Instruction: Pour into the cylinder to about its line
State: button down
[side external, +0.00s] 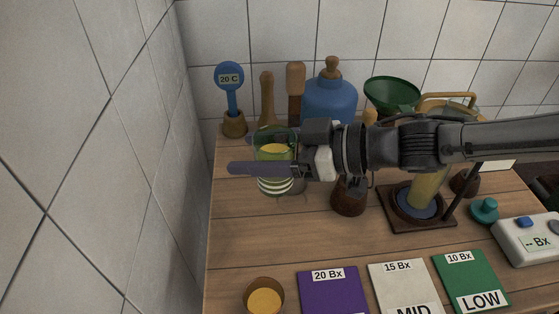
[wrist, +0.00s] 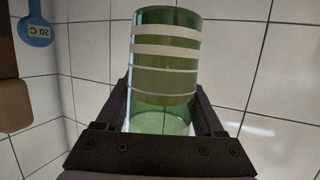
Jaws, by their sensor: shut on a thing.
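My gripper (side external: 241,153) is shut on a green glass vessel (side external: 275,184) with pale bands around it, and its two fingers lie along either side. The glass is held near upright above the left part of the table and has yellow liquid in it. In the wrist view the same glass (wrist: 165,60) stands between the fingers, its pale bands clear. A tall yellowish cylinder (side external: 427,187) stands on a dark square stand (side external: 403,216) to the right. My arm hides its upper part, and I cannot make out a line or its liquid level.
A blue demijohn (side external: 329,101), green funnel (side external: 393,94) and blue thermometer (side external: 231,85) stand at the back. A brown pot (side external: 349,197) sits between glass and stand. Coloured cards (side external: 333,292), a yellow-filled cup (side external: 264,298) and a meter (side external: 530,238) lie in front.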

jog(key=shift+r, duration=0.1)
dwell(0.4)
notch_tip(320, 180, up, 20)
jog(key=w+d+m+t+h, duration=0.2)
jog(key=w+d, duration=0.1)
jog(key=d, duration=0.9)
jog(key=w+d+m+t+h, duration=0.1)
jog(key=w+d+m+t, duration=0.15)
jog(key=d, duration=0.95)
jog(key=w+d+m+t+h, duration=0.2)
jog(key=w+d, duration=0.2)
jog(key=d, duration=0.8)
notch_tip(320, 180, down, 9)
jog(key=d+n+t+h, duration=0.1)
jog(key=n+h, duration=0.1)
jog(key=n, duration=0.4)
jog(key=shift+w+d+t, duration=0.15)
jog(key=shift+w+t, duration=0.2)
jog(key=shift+w, duration=0.1)
jog(key=shift+d+n, duration=0.1)
jog(key=shift+n, duration=0.35)
dwell(1.1)
